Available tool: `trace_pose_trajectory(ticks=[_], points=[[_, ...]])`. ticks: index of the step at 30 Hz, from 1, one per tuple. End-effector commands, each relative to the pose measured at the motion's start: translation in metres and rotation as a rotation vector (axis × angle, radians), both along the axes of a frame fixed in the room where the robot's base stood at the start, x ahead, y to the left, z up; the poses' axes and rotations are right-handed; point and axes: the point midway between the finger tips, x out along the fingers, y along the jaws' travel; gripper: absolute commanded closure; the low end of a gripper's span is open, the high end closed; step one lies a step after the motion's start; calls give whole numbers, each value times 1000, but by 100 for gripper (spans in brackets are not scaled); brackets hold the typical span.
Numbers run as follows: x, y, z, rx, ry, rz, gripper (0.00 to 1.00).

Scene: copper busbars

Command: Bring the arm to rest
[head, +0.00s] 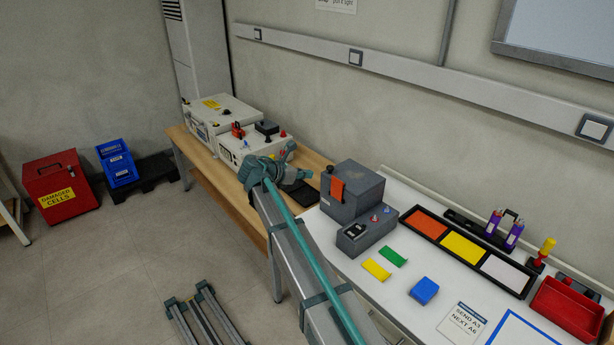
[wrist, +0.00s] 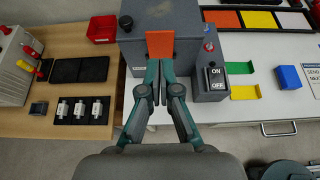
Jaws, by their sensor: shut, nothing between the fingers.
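My gripper (wrist: 161,72) shows in the wrist view with its two teal and grey fingers together and nothing held between them. Its fingertips lie in the picture just below an orange flap (wrist: 160,45) on a grey box (wrist: 187,25). I cannot tell whether they touch the flap or the box. In the head view my teal and grey arm reaches from the lower middle up to the wooden table (head: 228,190), left of the grey box (head: 362,187). The fingertips cannot be made out clearly there.
A grey ON/OFF switch box (wrist: 214,84) stands right of the fingers. The white table (head: 395,290) holds green (head: 392,256) and yellow (head: 377,269) pieces, a blue block (head: 424,291) and a three-colour tray (head: 415,213). White battery cases (head: 222,115) stand on the wooden table.

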Motion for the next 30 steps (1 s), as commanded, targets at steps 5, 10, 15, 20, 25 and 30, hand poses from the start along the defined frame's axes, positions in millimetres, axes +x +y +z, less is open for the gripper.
trace_pose_trajectory(ticks=[5, 10, 15, 20, 25, 30], points=[[0, 0, 0, 10, -14, -8, 100], [0, 3, -4, 123, -130, -78, 100], [-23, 11, -39, 408, -288, -227, 100], [-70, 5, -127, 663, -358, -454, 100], [-132, -15, -222, 838, -389, -731, 100], [-209, -38, -309, 933, -405, -1037, 100]])
